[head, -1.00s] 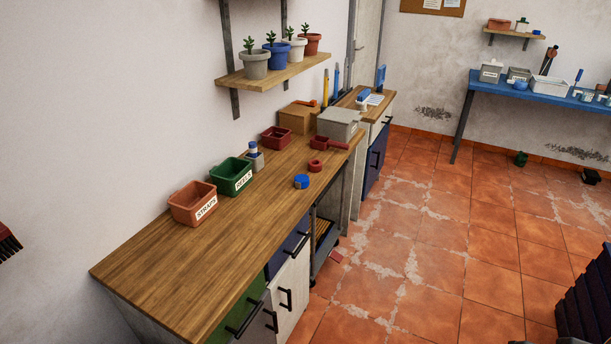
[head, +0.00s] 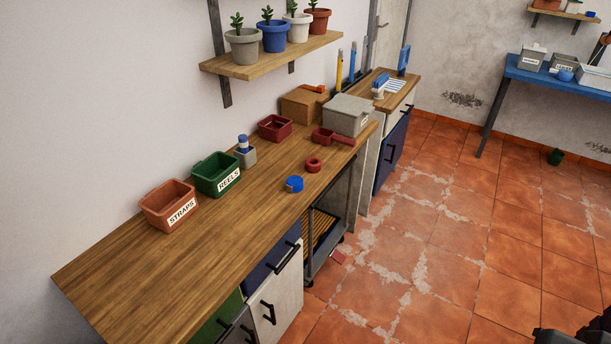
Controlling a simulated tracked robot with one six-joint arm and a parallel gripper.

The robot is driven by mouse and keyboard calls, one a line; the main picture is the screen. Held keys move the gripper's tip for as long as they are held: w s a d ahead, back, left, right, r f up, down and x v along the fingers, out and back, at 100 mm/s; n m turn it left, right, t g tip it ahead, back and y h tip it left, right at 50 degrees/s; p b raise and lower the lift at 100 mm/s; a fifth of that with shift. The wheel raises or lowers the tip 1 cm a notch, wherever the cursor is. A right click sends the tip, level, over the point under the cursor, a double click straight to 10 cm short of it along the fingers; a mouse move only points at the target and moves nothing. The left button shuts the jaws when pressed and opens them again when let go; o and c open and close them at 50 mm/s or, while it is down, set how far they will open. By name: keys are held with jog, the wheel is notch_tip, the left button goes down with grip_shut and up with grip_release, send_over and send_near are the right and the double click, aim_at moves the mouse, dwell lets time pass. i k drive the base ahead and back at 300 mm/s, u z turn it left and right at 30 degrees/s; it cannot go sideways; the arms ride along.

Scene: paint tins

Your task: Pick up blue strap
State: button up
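A small rolled blue item, which looks like the blue strap (head: 294,184), lies on the wooden worktop (head: 190,265) near its front edge, right of the middle. It is apart from the things around it. A red ring-shaped roll (head: 313,165) lies just behind it to the right. An orange-brown bin labelled STRAPS (head: 168,206) and a green bin labelled REELS (head: 217,175) stand to its left along the wall side. My gripper cannot be made out in the head view. Dark parts at the lower right corner are cut off and unclear.
A red bin (head: 275,128), a red scoop-like tool (head: 333,137), a grey box (head: 347,115) and a small grey pot (head: 245,156) stand farther back. A shelf (head: 275,56) with potted plants hangs above. The tiled floor (head: 440,240) right of the worktop is mostly clear.

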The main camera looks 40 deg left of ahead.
aim_at(294, 183)
jog(key=i, duration=2.45)
jog(key=u, duration=2.8)
